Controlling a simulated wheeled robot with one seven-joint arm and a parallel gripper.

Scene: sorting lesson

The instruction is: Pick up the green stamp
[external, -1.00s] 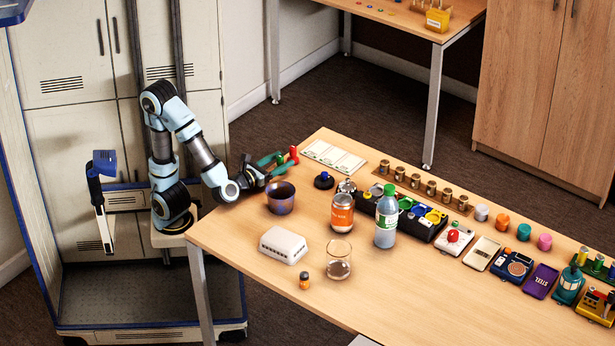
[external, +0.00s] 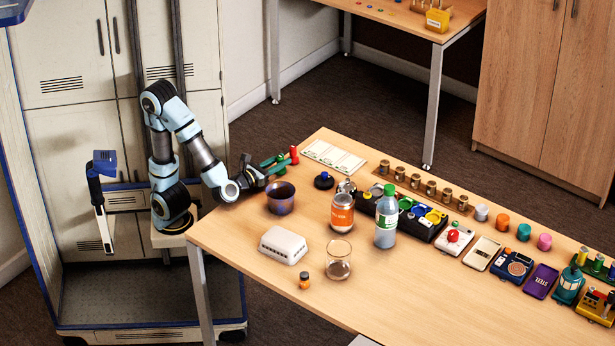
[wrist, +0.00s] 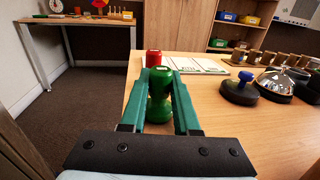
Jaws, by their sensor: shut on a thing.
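My gripper (external: 280,161) is at the far left corner of the table, its green fingers level and low over the top. In the wrist view my gripper (wrist: 157,76) is shut on the green stamp (wrist: 160,105), which stands upright between the two fingers. In the external view the green stamp is hard to tell from the similarly coloured fingers. A red stamp (wrist: 153,58) stands just beyond the fingertips; it also shows in the external view (external: 294,154).
A blue-knobbed black stamp (external: 324,180) and a silver bell (external: 346,187) stand to the right. White cards (external: 334,157) lie behind.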

